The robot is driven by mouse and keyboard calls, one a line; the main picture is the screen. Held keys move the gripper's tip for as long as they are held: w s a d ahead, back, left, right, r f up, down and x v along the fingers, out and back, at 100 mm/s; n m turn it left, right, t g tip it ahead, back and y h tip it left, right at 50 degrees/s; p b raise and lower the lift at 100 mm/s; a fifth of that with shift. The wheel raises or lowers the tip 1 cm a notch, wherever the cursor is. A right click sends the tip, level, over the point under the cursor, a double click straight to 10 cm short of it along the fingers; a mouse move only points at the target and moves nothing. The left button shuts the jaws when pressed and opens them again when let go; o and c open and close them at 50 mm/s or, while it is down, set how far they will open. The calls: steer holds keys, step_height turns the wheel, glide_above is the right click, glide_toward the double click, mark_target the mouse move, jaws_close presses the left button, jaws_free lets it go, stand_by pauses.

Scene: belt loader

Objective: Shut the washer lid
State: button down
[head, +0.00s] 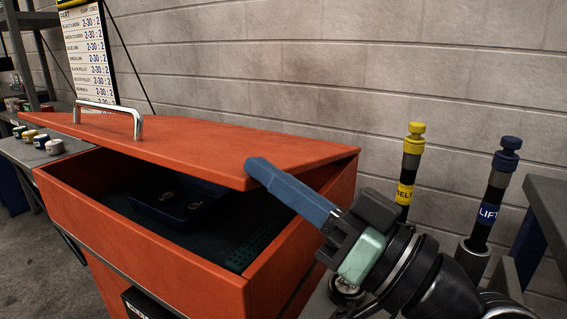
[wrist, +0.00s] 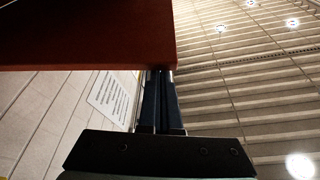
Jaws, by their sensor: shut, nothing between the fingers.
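The orange washer lid (head: 205,140) is partly lowered over the orange washer box (head: 150,234), leaving a wedge gap along the front and right. A chrome handle (head: 110,112) stands on the lid's top. My gripper (head: 256,166) is shut and empty, with its blue fingertips at the lid's right front corner. In the head view the tips overlap that corner; contact is hard to tell. In the wrist view the lid (wrist: 90,35) fills the upper left and the shut fingers (wrist: 160,85) reach up to its edge. Inside the box is a dark blue tray (head: 180,205) with small parts.
Two upright levers stand right of the washer: a yellow one marked BELT (head: 411,160) and a blue one marked LIFT (head: 492,200). A grey bench (head: 550,205) is at the far right. A block wall is behind.

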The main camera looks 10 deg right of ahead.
step_height(320, 180, down, 7)
steer(key=s+b, duration=0.1)
steer(key=b, duration=0.3)
steer(key=shift+a+r, duration=0.2)
steer(key=shift+a, duration=0.25)
